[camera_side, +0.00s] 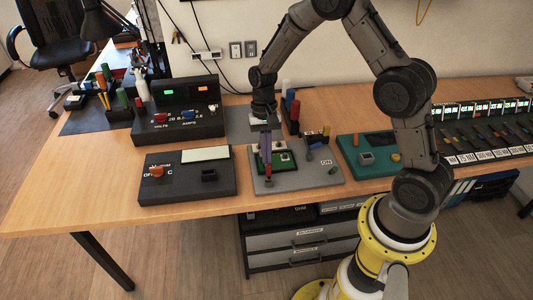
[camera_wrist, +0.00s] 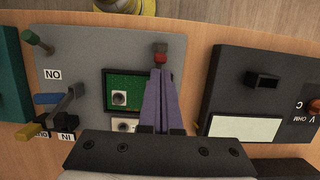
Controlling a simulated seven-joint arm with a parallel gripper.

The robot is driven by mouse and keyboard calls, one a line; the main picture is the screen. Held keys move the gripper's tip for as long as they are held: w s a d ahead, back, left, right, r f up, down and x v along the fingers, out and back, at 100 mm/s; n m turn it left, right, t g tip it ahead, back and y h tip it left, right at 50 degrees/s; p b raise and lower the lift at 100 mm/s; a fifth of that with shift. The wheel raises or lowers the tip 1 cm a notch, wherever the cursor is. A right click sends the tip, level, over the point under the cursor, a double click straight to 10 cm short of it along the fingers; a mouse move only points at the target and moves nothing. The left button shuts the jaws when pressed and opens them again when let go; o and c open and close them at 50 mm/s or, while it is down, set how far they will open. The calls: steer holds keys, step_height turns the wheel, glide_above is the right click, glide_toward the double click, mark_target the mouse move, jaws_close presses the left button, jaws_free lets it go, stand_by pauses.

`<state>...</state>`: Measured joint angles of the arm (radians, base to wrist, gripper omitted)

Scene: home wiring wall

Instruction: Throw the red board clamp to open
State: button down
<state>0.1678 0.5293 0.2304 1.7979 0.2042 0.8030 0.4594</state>
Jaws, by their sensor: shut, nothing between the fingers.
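The red board clamp (camera_wrist: 161,57) is a small red-tipped piece on the grey fixture plate (camera_wrist: 205,62), beside the green circuit board (camera_wrist: 123,84). In the side view the clamp (camera_side: 268,169) is low in front of my fingers. My gripper (camera_wrist: 160,72) has its two purple fingers shut together, with nothing between them. The fingertips are right at the red clamp in the wrist view; I cannot tell whether they touch it. In the side view my gripper (camera_side: 267,160) points down over the board's left edge. The fingers partly hide the clamp's base and the board's edge.
A black unit with a red knob (camera_side: 156,171) sits left, and a teal unit (camera_side: 371,154) sits right. Bare wood lies at the table's front left.

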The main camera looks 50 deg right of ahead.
mark_target(268, 166)
steer(key=shift+s+a+r+t+h, duration=0.3)
steer(key=shift+s+a+t+h, duration=0.05)
steer(key=shift+t+h, duration=0.25)
stand_by(0.4)
steer(key=shift+s+a, duration=0.15)
steer(key=shift+s+a+r, duration=0.25)
steer(key=shift+s+a, duration=0.35)
steer(key=shift+s+a+t+h, duration=0.45)
steer(key=shift+t+h, duration=0.15)
steer(key=shift+s+a+f, duration=0.4)
steer(key=shift+s+a, duration=0.35)
steer(key=shift+s+a+f, duration=0.35)
steer(key=shift+s+a, duration=0.4)
